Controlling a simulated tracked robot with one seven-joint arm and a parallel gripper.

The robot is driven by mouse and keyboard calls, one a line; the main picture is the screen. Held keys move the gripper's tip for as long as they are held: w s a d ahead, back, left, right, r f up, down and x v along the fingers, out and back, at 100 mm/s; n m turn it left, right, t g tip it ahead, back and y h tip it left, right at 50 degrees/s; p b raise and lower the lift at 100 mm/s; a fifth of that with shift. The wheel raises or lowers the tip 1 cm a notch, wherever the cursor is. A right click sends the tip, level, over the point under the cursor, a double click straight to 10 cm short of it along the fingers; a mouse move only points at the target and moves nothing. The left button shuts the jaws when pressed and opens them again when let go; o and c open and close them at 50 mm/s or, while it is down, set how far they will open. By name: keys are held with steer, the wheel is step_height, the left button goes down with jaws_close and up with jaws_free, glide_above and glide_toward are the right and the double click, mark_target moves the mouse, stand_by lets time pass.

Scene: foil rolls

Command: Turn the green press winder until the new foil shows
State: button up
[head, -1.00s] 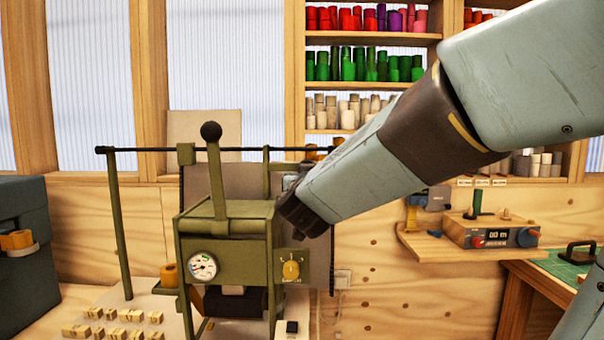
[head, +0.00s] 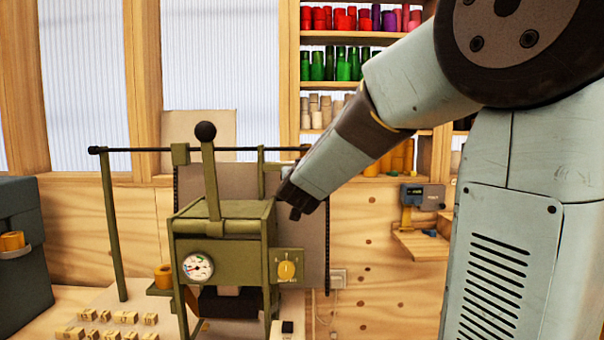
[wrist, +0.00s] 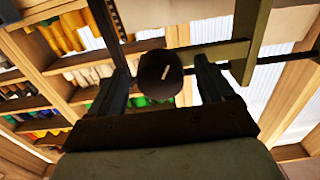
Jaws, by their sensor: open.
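The green press (head: 225,235) stands on the bench left of centre, with an upright lever (head: 207,165) and a pressure gauge (head: 198,267). A yellow knob (head: 287,271) is on its front right plate. My gripper (head: 293,207) is at the press's upper right corner, fingers dark and open. In the wrist view, a dark round knob (wrist: 160,72) with a pale mark lies between the open fingers, apart from both as seen. I cannot tell for sure whether it is the winder. Green bars (wrist: 215,53) of the press are behind it. No foil is clearly visible.
Small wooden type blocks (head: 100,325) lie at the press's front left. A dark cabinet (head: 20,255) stands at far left. Shelves of coloured rolls (head: 350,65) are behind, and a small wall shelf (head: 420,243) is to the right. My own arm covers the right side.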

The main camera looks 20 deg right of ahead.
steer(key=shift+c, duration=0.4)
steer(key=c, duration=1)
steer(key=shift+m, duration=0.4)
steer(key=m, duration=1.8)
steer(key=shift+a+m, duration=0.1)
steer(key=shift+m, duration=0.3)
steer(key=shift+f, duration=0.1)
